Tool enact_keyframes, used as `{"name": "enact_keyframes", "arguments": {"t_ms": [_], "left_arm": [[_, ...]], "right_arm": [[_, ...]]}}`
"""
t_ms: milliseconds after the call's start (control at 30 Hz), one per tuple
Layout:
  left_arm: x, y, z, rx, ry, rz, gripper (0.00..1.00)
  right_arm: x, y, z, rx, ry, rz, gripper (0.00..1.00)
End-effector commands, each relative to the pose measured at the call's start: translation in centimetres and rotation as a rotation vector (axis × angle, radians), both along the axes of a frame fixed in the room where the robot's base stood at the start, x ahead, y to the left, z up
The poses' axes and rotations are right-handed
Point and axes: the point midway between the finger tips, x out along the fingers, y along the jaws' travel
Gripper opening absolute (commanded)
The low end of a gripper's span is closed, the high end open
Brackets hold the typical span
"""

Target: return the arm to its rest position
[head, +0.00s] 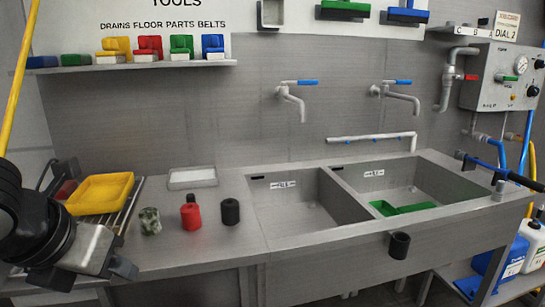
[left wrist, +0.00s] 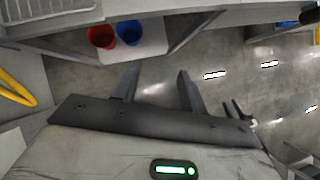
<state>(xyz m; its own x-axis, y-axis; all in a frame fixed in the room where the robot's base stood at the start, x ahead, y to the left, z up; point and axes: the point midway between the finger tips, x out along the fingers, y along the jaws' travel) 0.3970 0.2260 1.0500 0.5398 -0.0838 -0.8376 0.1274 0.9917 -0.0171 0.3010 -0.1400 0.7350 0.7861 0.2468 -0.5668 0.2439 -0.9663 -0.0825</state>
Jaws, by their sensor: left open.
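My left gripper (head: 122,256) hangs at the lower left of the head view, in front of the counter's left end. In the left wrist view its two fingers (left wrist: 156,84) are spread apart with nothing between them, above the grey floor. My left arm comes in from the left edge of the head view. My right gripper does not show clearly in either view.
The steel counter (head: 225,188) holds a yellow tray (head: 101,194), a white tray (head: 193,177), a mottled piece (head: 150,221), a red bottle (head: 190,214) and a black cylinder (head: 230,211). A double sink is at right, with a green item (head: 400,209) inside. Red (left wrist: 102,36) and blue buckets (left wrist: 130,33) stand below.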

Motion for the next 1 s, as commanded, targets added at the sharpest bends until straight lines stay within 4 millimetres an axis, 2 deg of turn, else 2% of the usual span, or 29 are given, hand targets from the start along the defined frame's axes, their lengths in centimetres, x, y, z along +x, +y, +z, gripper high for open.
{"name": "enact_keyframes", "arguments": {"t_ms": [33,367,567,667,800,867,1000], "left_arm": [[0.3,-0.8,-0.8,-0.05,0.01,0.021,0.42],[2.0,-5.3,-4.8,-0.406,0.05,0.235,0.42],[2.7,-8.6,-8.5,-0.724,0.132,0.464,0.42],[2.9,-10.5,-11.2,-0.953,0.208,0.656,0.42],[2.2,-12.1,-16.2,-1.317,0.347,1.036,0.42],[1.4,-12.3,-18.4,-1.462,0.403,1.212,0.42],[-1.5,-11.5,-23.9,-1.753,0.496,1.628,0.42]], "right_arm": [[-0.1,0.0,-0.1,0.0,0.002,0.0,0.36],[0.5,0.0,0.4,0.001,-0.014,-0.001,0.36],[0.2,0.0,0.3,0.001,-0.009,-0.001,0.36],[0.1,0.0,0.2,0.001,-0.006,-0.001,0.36],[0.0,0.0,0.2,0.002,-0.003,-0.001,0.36],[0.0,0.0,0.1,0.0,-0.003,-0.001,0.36],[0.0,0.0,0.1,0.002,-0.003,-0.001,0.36]]}}
